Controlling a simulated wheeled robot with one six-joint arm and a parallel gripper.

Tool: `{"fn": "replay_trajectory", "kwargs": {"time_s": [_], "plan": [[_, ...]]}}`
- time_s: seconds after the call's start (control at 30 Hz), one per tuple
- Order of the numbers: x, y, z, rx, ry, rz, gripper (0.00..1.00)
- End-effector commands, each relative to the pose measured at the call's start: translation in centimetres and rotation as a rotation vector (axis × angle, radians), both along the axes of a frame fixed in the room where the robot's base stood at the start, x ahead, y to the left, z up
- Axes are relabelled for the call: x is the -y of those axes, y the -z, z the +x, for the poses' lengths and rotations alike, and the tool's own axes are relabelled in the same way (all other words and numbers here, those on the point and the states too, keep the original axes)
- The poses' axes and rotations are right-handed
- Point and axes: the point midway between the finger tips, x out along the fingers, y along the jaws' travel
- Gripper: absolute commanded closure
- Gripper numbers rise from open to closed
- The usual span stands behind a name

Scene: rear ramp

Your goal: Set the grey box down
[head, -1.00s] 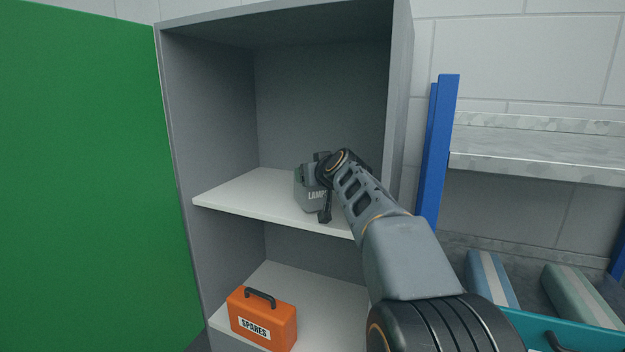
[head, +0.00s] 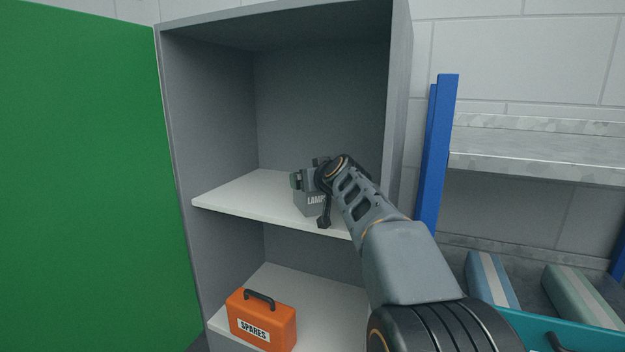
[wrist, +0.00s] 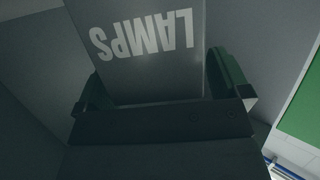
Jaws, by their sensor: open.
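The grey box (head: 309,205), lettered "LAMPS", stands on the white upper shelf (head: 245,207) of the grey cabinet, near its right side. My gripper (head: 310,180) is at the top of the box and hides part of it. In the wrist view the box (wrist: 140,50) shows its lettering upside down between the two fingers of my gripper (wrist: 160,85). The fingers are open, with a gap beside the box on the right. The box looks upright and resting on the shelf; my arm covers its right part.
An orange box (head: 262,322) lettered "SPARES" stands on the lower shelf. The green door (head: 90,170) is open at the left. A blue rack post (head: 437,150) stands right of the cabinet. The upper shelf is clear left of the grey box.

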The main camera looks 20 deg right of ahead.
Motion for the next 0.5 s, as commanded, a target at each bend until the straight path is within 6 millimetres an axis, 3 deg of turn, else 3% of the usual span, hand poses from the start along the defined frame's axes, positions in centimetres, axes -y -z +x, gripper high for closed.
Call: {"fn": "replay_trajectory", "kwargs": {"time_s": [0.2,0.5], "plan": [[0.0,-0.5,-0.4,0.002,0.001,0.000,0.06],[-0.2,-1.9,-5.8,0.005,0.004,-0.002,0.06]]}}
